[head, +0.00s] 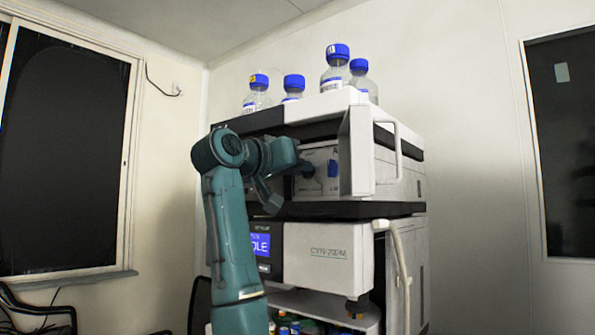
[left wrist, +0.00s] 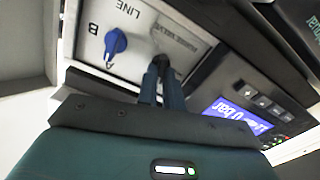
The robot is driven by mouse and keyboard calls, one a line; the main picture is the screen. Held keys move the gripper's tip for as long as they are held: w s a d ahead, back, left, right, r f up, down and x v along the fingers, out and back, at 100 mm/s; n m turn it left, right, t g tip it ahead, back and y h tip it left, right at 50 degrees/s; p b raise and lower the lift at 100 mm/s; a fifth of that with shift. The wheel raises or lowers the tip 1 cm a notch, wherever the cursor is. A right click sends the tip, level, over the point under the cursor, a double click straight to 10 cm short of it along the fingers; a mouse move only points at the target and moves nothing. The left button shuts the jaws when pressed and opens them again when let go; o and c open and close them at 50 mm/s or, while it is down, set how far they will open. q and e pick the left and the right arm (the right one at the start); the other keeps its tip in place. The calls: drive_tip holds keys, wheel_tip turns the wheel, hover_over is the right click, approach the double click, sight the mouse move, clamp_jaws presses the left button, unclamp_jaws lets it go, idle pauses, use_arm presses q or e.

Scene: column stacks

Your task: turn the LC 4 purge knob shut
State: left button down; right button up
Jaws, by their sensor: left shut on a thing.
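My left gripper (head: 309,171) reaches into the open front of the upper white instrument. In the left wrist view its two fingers (left wrist: 161,74) are shut on a small dark knob (left wrist: 161,60), just below a grey label that seems to read PURGE VALVE. The fingers hide most of this knob, and its turn angle cannot be read. A blue pointer knob (left wrist: 115,43) with marks A, B and LINE sits beside it, apart from the fingers. The blue knob also shows in the head view (head: 332,168). My right gripper is not in view.
An open white door (head: 357,150) stands out right of my gripper. Several blue-capped bottles (head: 337,72) stand on top. A lit display (left wrist: 237,115) showing bar lies right of the fingers. The lower unit (head: 320,257) has a pale hose (head: 399,255) at its right.

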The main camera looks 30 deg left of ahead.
use_arm(q)
drive_tip(key=shift+m, duration=1.6)
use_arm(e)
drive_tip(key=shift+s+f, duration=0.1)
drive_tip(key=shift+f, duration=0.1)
use_arm(q)
drive_tip(key=shift+d, duration=0.1)
drive_tip(key=c, duration=1.5)
unclamp_jaws()
drive_tip(key=shift+c, duration=0.2)
drive_tip(key=shift+s, duration=0.1)
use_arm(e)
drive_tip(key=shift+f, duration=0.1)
